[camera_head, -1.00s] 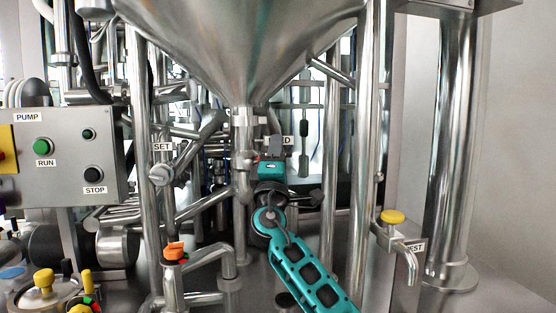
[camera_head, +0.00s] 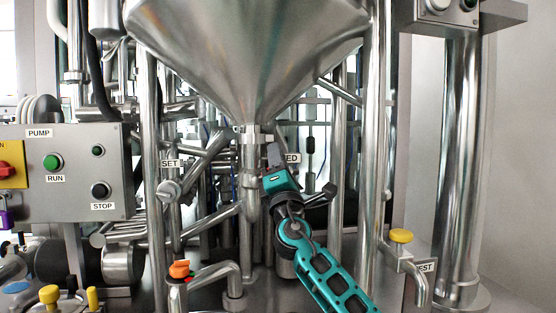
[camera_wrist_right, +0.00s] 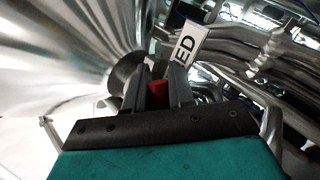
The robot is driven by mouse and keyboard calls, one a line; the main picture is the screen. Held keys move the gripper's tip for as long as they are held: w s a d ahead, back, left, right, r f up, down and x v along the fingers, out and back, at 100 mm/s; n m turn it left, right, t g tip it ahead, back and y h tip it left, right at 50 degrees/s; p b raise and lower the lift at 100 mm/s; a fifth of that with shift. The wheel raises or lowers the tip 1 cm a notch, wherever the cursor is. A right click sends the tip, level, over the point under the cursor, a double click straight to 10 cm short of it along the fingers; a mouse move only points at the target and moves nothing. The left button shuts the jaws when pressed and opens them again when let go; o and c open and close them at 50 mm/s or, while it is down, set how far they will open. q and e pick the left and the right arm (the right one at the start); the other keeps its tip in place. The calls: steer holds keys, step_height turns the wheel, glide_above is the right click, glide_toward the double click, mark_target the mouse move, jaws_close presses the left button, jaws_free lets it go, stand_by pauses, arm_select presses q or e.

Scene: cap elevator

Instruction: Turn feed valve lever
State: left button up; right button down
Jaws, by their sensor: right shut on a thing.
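My right gripper (camera_head: 274,152) is at the pipe just under the hopper outlet, its teal wrist below it. In the right wrist view its two dark fingers (camera_wrist_right: 160,92) are shut around a small red piece (camera_wrist_right: 158,93), which looks like the feed valve lever. The lever is mostly hidden by the fingers, and in the head view I cannot make it out. The feed label (camera_head: 292,158) is partly covered by the gripper, leaving "ED" readable; it also shows beside the fingers in the right wrist view (camera_wrist_right: 186,50). My left gripper is not in view.
The steel hopper (camera_head: 248,60) hangs directly above. Upright pipes stand on both sides of my right arm. A pump box (camera_head: 75,172) is at left, an orange-handled valve (camera_head: 180,269) at lower left, and a yellow-topped tap (camera_head: 401,236) at right.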

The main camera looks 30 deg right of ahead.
steer(key=c, duration=1.1)
jaws_free()
steer(key=shift+o, duration=0.2)
steer(key=shift+s+f, duration=0.1)
steer(key=b+v, duration=0.2)
steer(key=v, duration=1)
steer(key=shift+s+f, duration=0.2)
steer(key=shift+s, duration=0.1)
steer(key=shift+a, duration=0.1)
steer(key=shift+c, duration=0.4)
